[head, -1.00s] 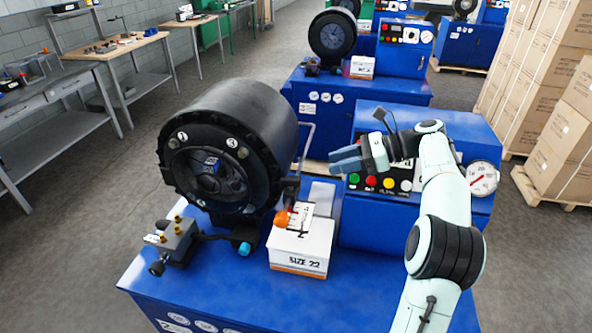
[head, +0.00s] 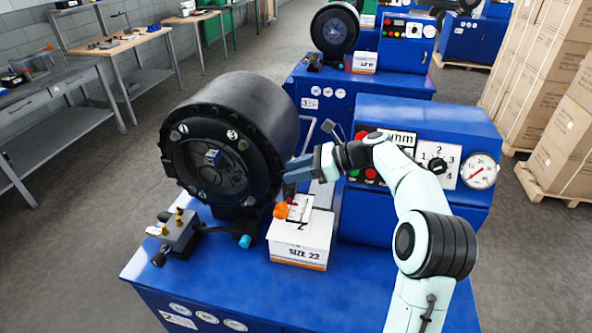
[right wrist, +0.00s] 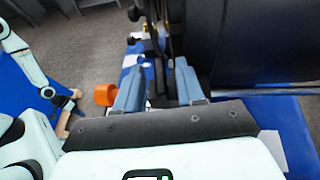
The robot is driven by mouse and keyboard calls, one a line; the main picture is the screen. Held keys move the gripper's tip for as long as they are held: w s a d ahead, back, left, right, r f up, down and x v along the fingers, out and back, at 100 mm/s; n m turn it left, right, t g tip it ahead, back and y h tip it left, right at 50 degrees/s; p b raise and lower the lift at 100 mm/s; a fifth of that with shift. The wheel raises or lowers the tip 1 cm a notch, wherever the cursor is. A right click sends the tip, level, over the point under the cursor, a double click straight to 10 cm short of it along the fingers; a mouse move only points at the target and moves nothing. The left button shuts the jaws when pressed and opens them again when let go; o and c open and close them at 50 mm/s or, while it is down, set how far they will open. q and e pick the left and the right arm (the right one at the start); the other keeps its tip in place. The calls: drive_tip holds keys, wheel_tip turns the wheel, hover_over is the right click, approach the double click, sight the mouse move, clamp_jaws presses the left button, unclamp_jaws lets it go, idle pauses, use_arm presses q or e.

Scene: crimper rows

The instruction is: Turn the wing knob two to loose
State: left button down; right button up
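My right gripper (head: 291,171) is at the right edge of the black crimper head (head: 212,165), above a dark upright part (head: 290,188). In the right wrist view its two blue-grey fingers (right wrist: 158,72) are apart, with dark parts showing between and beyond them. I cannot tell whether they touch anything. An orange knob (head: 281,210) is just below the gripper and shows left of the fingers in the wrist view (right wrist: 105,95). A teal knob (head: 245,241) is low in front of the head. I cannot make out which is wing knob two. A mint arm (right wrist: 25,65) shows at the wrist view's left; its gripper is unclear.
A white SIZE 22 box (head: 299,240) stands on the blue machine base. A control panel with a numbered dial (head: 437,165) and a gauge (head: 480,171) is at the right. A brass-topped block (head: 177,228) is at the left. Stacked cartons (head: 555,130) stand far right.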

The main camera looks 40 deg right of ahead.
clamp_jaws()
drive_tip(key=shift+w+d+n+g+y, duration=0.15)
drive_tip(key=shift+n+g+y, duration=0.95)
drive_tip(key=shift+n+g, duration=0.35)
unclamp_jaws()
drive_tip(key=shift+r, duration=0.1)
